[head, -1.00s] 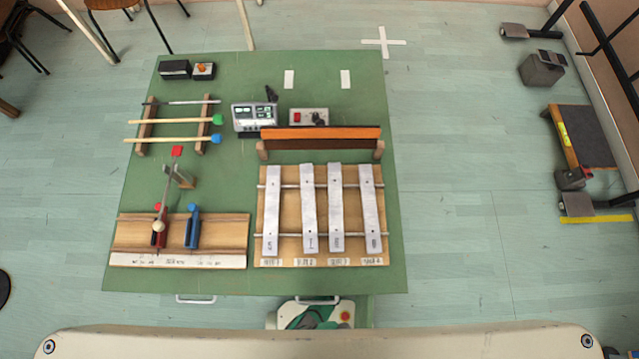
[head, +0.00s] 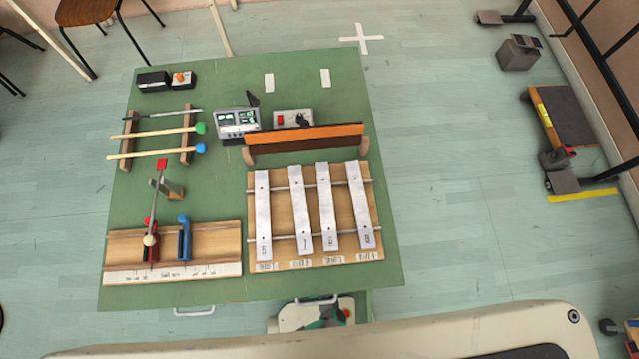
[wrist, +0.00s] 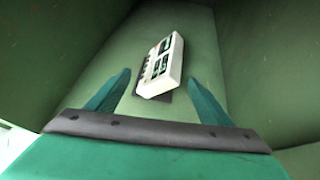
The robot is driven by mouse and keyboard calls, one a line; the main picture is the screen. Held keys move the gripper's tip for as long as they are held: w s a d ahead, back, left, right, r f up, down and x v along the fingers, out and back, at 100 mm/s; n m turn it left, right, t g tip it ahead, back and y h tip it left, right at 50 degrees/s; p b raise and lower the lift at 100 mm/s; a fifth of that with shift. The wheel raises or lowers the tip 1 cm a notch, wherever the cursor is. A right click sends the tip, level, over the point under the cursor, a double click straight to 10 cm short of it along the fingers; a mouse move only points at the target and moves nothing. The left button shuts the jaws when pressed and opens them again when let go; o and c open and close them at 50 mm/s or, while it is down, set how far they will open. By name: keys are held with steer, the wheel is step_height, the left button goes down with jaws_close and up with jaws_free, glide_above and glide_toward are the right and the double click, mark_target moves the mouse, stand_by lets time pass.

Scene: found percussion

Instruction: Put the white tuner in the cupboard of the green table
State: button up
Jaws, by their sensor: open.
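The white tuner (wrist: 163,62), with dark green-lit displays and a row of dark keys, sits tilted in the picture inside a green-walled space in the wrist view. This looks like the inside of the cupboard (wrist: 235,60) of the green table. My gripper (wrist: 158,78) is open, its teal fingers apart on either side of the tuner's near end. I cannot tell whether a finger touches it. A dark patch shows under the tuner. The green table (head: 225,180) fills the middle of the head view; its cupboard's inside is hidden there.
On the tabletop stand a grey device with displays (head: 238,123), a metal-bar instrument (head: 290,262), a wooden rail with red and blue levers (head: 215,240) and mallets (head: 160,131). Handles (head: 194,312) show at the near edge. Green walls close in around my gripper.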

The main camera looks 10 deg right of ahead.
steer(key=shift+v, duration=1.35)
